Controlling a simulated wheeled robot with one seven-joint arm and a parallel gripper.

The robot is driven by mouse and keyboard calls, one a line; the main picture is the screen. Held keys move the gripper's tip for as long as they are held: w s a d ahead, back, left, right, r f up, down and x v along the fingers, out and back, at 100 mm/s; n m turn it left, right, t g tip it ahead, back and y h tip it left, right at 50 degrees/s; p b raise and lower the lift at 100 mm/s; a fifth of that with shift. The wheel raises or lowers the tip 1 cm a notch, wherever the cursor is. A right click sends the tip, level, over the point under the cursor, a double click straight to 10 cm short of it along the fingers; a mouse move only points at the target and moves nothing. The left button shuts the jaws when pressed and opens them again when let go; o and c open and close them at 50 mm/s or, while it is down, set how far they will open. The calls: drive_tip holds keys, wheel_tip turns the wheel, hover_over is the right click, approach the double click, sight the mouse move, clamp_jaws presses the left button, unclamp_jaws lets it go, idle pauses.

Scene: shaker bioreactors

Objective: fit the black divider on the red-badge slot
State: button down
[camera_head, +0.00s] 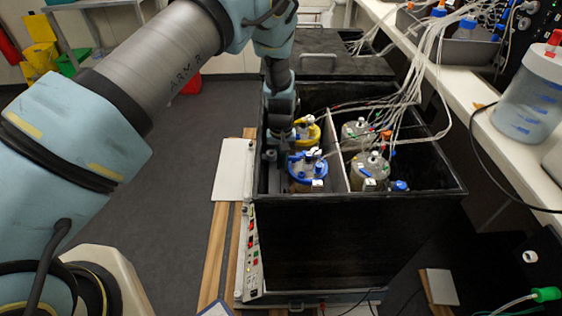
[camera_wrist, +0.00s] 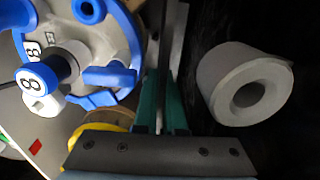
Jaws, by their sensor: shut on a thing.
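My gripper (camera_wrist: 162,105) has green fingertips and is shut on a thin black plate, the black divider (camera_wrist: 164,45), seen edge-on between the fingers. In the head view my gripper (camera_head: 272,160) is down inside the left part of the open black box, beside the blue-ringed vessel (camera_head: 308,172); the divider is hard to make out there against the dark walls. The blue-ringed vessel, with tags reading 8, is close left of the fingers in the wrist view (camera_wrist: 100,40). A small red badge (camera_wrist: 36,142) shows on a pale panel at lower left. The divider's lower edge and its slot are hidden.
A pale partition (camera_head: 343,172) splits the black box (camera_head: 350,240). A yellow-ringed vessel (camera_head: 306,131) stands behind the blue-ringed one, and grey vessels (camera_head: 370,168) stand right, with tubes above. A white hollow cylinder (camera_wrist: 245,85) lies right of the fingers.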

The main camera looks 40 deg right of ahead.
drive_tip(key=shift+a+f, duration=0.1)
drive_tip(key=shift+f, duration=0.1)
drive_tip(key=c, duration=0.9)
unclamp_jaws()
drive_tip(key=shift+r, duration=0.1)
drive_tip(key=shift+r, duration=0.1)
wheel_tip(320, 180, up, 11)
drive_tip(key=b, duration=0.2)
drive_tip(key=shift+f+b, duration=0.2)
drive_tip(key=shift+b, duration=0.2)
drive_tip(key=shift+r, duration=0.1)
